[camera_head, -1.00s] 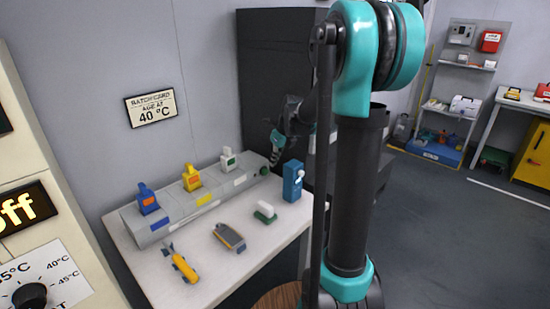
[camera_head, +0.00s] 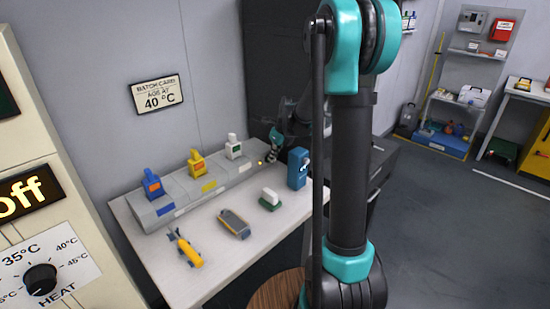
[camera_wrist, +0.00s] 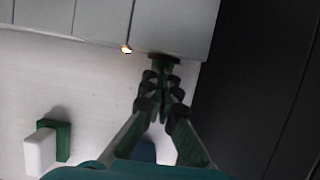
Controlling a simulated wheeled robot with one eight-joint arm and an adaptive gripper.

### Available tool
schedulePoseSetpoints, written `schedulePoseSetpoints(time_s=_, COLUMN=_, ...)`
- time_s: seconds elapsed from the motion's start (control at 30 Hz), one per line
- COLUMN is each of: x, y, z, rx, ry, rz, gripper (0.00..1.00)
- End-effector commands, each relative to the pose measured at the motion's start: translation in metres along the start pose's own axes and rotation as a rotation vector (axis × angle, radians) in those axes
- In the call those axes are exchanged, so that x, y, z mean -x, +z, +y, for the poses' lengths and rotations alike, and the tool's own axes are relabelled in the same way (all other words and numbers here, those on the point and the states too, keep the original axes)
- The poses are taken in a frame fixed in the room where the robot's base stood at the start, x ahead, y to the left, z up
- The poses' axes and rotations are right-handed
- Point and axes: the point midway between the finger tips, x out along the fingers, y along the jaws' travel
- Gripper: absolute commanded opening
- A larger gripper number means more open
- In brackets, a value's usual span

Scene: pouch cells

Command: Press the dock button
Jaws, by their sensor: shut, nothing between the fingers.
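The long grey dock (camera_head: 222,183) lies along the back of the white table, against the wall. Its front face also shows at the top of the wrist view (camera_wrist: 100,18). A dark green button (camera_wrist: 163,59) sits on the dock's right end in the wrist view. My gripper (camera_wrist: 160,80) is shut and empty, its fingertips right at the button; they appear to touch it. In the head view my gripper (camera_head: 272,156) is at the dock's right end and hides the button there. A small yellow light (camera_wrist: 126,48) glows on the dock beside the button.
Blue (camera_head: 152,184), yellow (camera_head: 197,163) and white (camera_head: 233,146) units stand on the dock. A blue box (camera_head: 297,168) stands close to the gripper. A green-and-white block (camera_head: 270,199), a grey-yellow device (camera_head: 234,223) and a yellow tool (camera_head: 187,250) lie in front.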

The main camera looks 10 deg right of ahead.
Motion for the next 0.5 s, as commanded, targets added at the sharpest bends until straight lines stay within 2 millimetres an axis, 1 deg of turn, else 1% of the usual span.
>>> schedulePoseSetpoints(time_s=0.03, x=-0.0027, y=0.0077, z=0.0002, rx=0.002, ry=0.000, rz=-0.005, gripper=0.00)
schedulePoseSetpoints(time_s=0.1, x=-0.0035, y=0.0104, z=-0.0001, rx=0.001, ry=-0.001, rz=-0.007, gripper=0.00)
schedulePoseSetpoints(time_s=0.37, x=-0.0033, y=0.0126, z=0.0002, rx=0.001, ry=0.000, rz=-0.011, gripper=0.00)
schedulePoseSetpoints(time_s=0.5, x=0.0046, y=0.0129, z=0.0004, rx=0.000, ry=0.001, rz=-0.012, gripper=0.00)
